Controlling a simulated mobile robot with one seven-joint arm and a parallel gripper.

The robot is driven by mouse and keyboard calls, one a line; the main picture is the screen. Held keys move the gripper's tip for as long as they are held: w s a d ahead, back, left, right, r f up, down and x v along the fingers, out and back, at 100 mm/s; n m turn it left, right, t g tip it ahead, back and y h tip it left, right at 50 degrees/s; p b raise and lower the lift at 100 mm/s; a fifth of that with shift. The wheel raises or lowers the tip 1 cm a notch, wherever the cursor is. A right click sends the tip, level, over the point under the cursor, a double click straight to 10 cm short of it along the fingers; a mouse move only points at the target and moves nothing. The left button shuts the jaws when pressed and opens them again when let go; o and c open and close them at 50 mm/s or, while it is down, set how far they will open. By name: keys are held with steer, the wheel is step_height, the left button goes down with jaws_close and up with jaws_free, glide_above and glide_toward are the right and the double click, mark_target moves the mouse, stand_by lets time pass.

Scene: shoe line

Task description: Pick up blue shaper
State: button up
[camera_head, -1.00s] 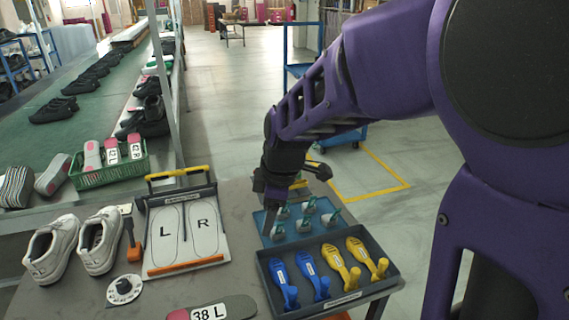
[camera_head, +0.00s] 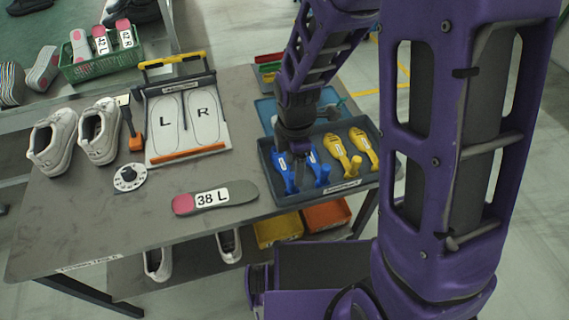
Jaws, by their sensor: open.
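Two blue shapers lie side by side in the left half of a dark tray (camera_head: 331,189) on the table. The left blue shaper (camera_head: 288,178) shows its lower part, and the right blue shaper (camera_head: 319,170) stands close beside it. My gripper (camera_head: 293,156) is open and points down over the upper ends of the blue shapers. It hides part of them, and I cannot tell whether it touches either one. Two yellow shapers (camera_head: 342,155) lie in the right half of the same tray.
A light-blue tray (camera_head: 265,112) sits behind the dark tray. To the left are an L/R board (camera_head: 187,120), an insole marked 38 L (camera_head: 215,197), a round dial (camera_head: 129,177) and white shoes (camera_head: 100,131). Yellow and orange bins (camera_head: 278,230) sit below. The table's front left is clear.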

mark_target(293, 175)
steer(key=shift+w+f+b, duration=0.2)
steer(key=shift+w+f, duration=0.05)
steer(key=shift+f, duration=1.1)
steer(key=shift+w+f+b, duration=0.15)
steer(key=shift+w+f, duration=0.05)
steer(key=shift+f, duration=1.15)
steer(key=shift+c, duration=0.2)
jaws_close()
